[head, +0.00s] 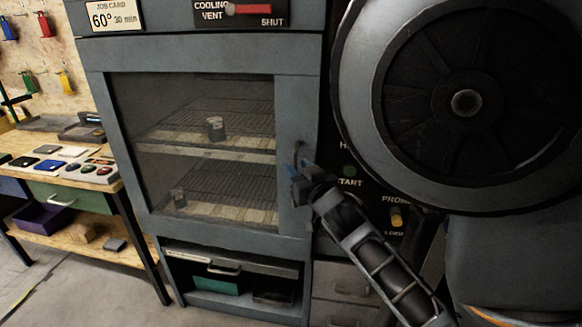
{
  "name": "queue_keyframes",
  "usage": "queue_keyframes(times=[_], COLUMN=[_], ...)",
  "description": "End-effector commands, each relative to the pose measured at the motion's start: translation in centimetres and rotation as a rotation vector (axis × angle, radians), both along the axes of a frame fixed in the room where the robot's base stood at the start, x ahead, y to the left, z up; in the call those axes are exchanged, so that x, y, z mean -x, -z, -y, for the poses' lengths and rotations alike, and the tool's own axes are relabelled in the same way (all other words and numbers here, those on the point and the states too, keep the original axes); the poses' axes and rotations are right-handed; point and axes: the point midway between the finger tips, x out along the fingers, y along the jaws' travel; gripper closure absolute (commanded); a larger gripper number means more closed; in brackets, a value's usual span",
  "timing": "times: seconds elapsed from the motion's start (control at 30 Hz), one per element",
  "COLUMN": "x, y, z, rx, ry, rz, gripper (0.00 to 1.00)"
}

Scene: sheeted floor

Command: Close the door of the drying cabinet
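The drying cabinet (200,18) stands in the middle of the head view. Its grey-framed glass door (297,110) covers the front opening and looks flush or nearly so; I cannot tell whether a small gap is left. Through the glass I see wire racks with a small dark jar (216,128) on the upper one and another (178,197) on the lower. My gripper (302,170) is at the door's right edge, by the dark handle (297,152). The fingers are small and dark here, so I cannot tell if they grip the handle.
A wooden workbench (100,185) with small items stands at the left, below a pegboard (75,35). An open shelf with a green bin (212,282) is below. My arm hides much of the right.

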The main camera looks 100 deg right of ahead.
Motion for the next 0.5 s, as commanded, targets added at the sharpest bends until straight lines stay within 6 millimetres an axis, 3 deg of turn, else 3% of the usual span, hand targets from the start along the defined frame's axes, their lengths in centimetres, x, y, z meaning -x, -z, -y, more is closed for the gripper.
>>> queue_keyframes(times=[0.2, 0.5], x=[0.7, 0.8], y=[0.1, -0.2], z=[-3.0, -3.8], rx=[0.001, 0.003], ry=[-0.007, -0.011], rz=[0.001, 0.005], gripper=[0.60, 0.60])
